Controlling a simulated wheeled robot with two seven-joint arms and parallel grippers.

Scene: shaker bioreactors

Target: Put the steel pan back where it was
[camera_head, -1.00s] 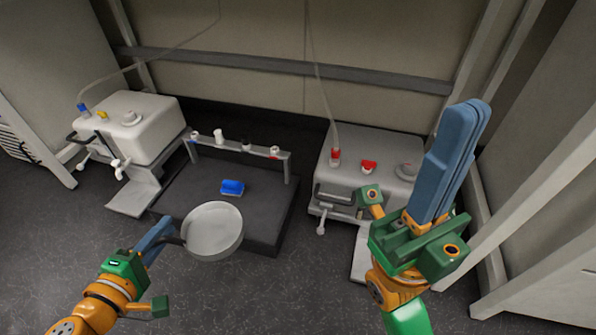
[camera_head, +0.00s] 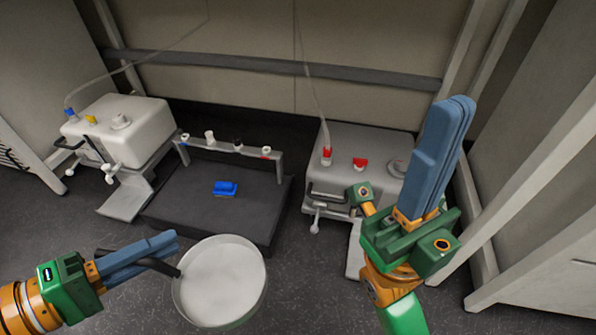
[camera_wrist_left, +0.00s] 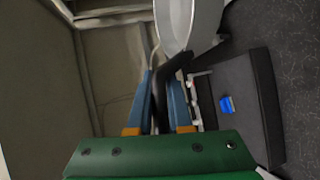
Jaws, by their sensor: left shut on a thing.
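The steel pan (camera_head: 222,282) is a round, shallow, light grey pan with a dark handle, in the lower middle of the head view. My left gripper (camera_head: 168,246) is shut on the pan's handle and holds the pan in front of the dark platform. In the left wrist view the dark handle (camera_wrist_left: 172,78) runs between the blue fingers, and the pan (camera_wrist_left: 190,22) shows at the top. My right gripper (camera_head: 455,105) is raised at the right, with its blue fingers together and nothing visible between them.
The dark platform (camera_head: 170,215) carries a small blue object (camera_head: 225,188) and a grey rack (camera_head: 281,168) with several small caps. A white box unit (camera_head: 140,130) stands at the left and a grey one (camera_head: 345,150) at the right. Open speckled floor lies in front.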

